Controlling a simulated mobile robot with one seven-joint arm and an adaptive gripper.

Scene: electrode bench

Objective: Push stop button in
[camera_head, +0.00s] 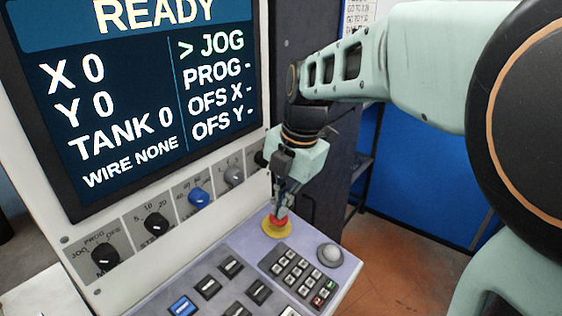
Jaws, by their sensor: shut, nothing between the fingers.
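The stop button (276,222) is a red mushroom button on a yellow round base (276,232), near the back of the sloping control panel (345,277). My gripper (277,214) is shut and empty, with its fingertips pointing down at the red button. The fingertips overlap the button in this view; I cannot tell whether they touch it or hover just above. They hide part of the red cap, so I cannot tell how far it is pressed in.
A keypad (297,274) and a grey round knob (329,255) lie just right of the button. Several push buttons (232,266) fill the panel's front. Rotary knobs, including a blue one (199,197), line the upright face below the screen (130,90). Open floor (407,265) lies to the right.

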